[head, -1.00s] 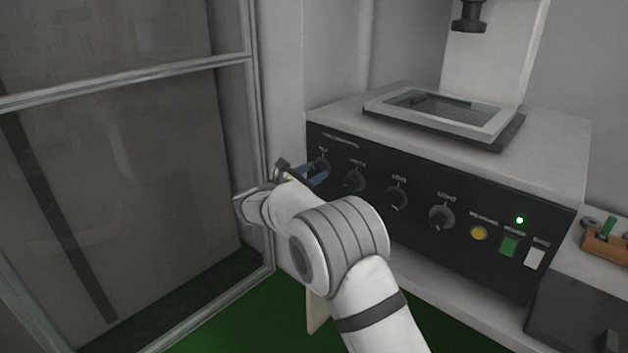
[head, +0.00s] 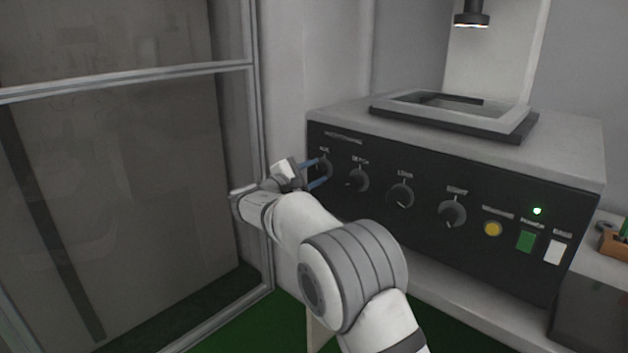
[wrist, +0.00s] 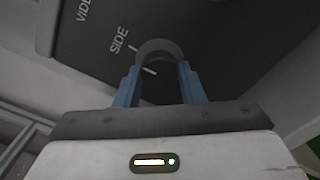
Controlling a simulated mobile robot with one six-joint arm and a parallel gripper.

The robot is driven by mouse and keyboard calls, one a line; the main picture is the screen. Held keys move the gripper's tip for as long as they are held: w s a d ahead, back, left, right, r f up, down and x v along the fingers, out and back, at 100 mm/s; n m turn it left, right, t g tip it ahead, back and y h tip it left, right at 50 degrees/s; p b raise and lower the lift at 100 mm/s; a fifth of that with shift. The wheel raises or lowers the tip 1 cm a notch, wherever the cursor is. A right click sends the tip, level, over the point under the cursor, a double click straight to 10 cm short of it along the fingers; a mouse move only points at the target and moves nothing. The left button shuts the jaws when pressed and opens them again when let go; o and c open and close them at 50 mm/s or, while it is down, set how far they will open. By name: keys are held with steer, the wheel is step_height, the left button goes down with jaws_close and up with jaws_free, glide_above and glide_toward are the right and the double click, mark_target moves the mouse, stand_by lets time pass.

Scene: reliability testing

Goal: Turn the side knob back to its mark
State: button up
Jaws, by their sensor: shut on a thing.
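The side knob (head: 325,169) is the leftmost dark round knob on the black front panel, under a small white label. In the wrist view the knob (wrist: 163,88) sits below the word SIDE, with a white line on its face. A short white mark (wrist: 134,47) lies on the panel by the knob's upper left edge. The line and the mark look roughly in line, but the fine angle is hard to judge. My gripper (head: 321,173) has its blue fingers on both sides of the knob, shut on it. It also shows in the wrist view (wrist: 160,85).
Several more knobs run right along the panel, the nearest one (head: 357,180) close to my fingers. A yellow button (head: 493,228), a green switch (head: 526,241) and a white switch (head: 555,251) follow. A glass-panelled frame (head: 250,150) stands close on the left of my arm.

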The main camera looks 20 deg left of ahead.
steer(key=shift+m, duration=0.3)
steer(key=o, duration=1)
steer(key=p+v, duration=0.1)
steer(key=v, duration=0.7)
steer(key=shift+d+f, duration=0.1)
